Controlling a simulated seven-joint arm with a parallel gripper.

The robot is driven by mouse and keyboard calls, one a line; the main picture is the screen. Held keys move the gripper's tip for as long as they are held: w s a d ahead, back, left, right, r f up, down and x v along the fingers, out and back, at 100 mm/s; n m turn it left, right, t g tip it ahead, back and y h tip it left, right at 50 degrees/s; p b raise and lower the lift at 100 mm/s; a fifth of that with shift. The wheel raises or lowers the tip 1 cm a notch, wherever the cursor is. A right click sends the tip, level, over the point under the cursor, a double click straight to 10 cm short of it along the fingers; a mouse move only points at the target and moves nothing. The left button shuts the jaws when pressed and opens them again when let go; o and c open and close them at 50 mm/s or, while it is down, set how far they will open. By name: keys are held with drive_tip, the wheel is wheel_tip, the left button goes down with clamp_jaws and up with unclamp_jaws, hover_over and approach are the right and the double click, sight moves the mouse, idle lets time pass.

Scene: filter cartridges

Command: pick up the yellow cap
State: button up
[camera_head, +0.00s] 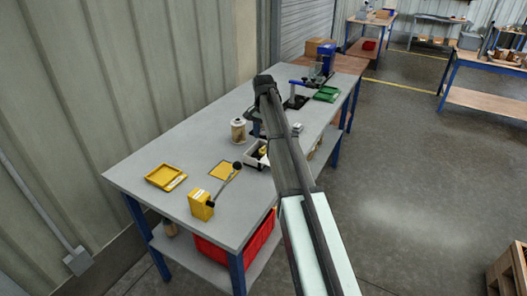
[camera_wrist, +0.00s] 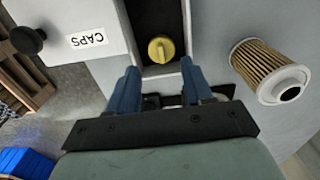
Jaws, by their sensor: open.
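The yellow cap (camera_wrist: 161,49) lies in the dark inside of a white bin labelled CAPS (camera_wrist: 88,39) in the wrist view. It is round with a raised bar across its top. My gripper (camera_wrist: 159,66) is open, with its two blue fingers apart and nothing between them. The cap shows just ahead of the fingertips, between their lines; I cannot tell the height gap. In the head view the bin (camera_head: 250,161) stands on the grey bench, with the gripper end mostly hidden behind my arm.
A pleated filter cartridge (camera_wrist: 268,70) stands right of the bin in the wrist view.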

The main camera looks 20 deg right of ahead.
sight(263, 148)
drive_tip(key=shift+a+f, duration=0.1)
drive_tip(key=shift+f, duration=2.75)
drive_tip(key=c, duration=0.5)
wheel_tip(263, 148, up, 9)
drive_tip(key=w+d+r, duration=0.2)
drive_tip(key=w, duration=0.3)
drive_tip(key=w+d+r, duration=0.2)
drive_tip(key=w+r, duration=0.1)
drive_tip(key=w, duration=0.3)
drive_tip(key=w+d+r, duration=0.2)
drive_tip(key=w, duration=0.4)
drive_tip(key=shift+w+r, duration=0.25)
drive_tip(key=shift+r, duration=0.05)
drive_tip(key=shift+f, duration=0.1)
